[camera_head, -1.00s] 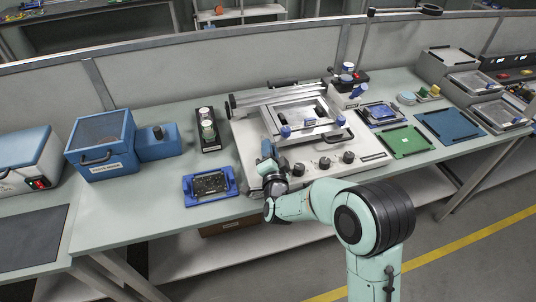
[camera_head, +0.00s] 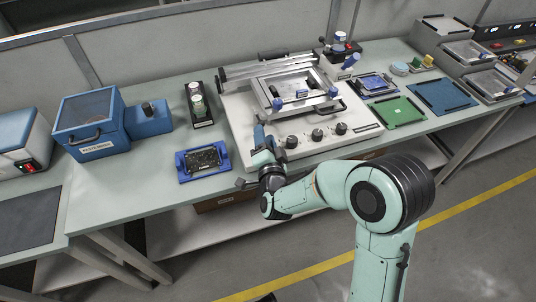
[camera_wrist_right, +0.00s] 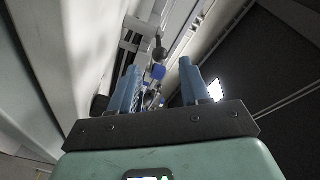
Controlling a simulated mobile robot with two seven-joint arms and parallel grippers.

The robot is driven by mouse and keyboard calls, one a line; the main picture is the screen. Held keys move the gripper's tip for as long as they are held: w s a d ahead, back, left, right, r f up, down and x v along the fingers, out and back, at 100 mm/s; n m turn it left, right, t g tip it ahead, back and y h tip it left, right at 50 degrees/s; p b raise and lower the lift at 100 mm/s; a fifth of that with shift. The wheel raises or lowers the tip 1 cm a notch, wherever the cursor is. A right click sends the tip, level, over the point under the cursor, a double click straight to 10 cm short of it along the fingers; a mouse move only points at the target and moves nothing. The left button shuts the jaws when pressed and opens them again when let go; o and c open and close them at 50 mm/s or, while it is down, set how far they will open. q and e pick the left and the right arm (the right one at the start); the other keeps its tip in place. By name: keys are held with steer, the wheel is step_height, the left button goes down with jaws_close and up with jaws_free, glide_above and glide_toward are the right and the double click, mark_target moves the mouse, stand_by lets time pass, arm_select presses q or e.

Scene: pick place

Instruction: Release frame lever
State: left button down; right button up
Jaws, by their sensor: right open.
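The printing machine (camera_head: 240,132) stands on the bench with a raised silver frame (camera_head: 262,93). My left gripper is out of view.
Black knobs (camera_head: 318,134) line the machine's front panel. A blue holder with a circuit board (camera_head: 204,160) lies left of my right gripper. A green board (camera_head: 398,111) and a blue mat (camera_head: 441,96) lie to the right. Bare bench (camera_head: 130,190) is free at front left.

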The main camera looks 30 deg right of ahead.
steer(key=v, duration=0.7)
steer(key=shift+s, duration=0.1)
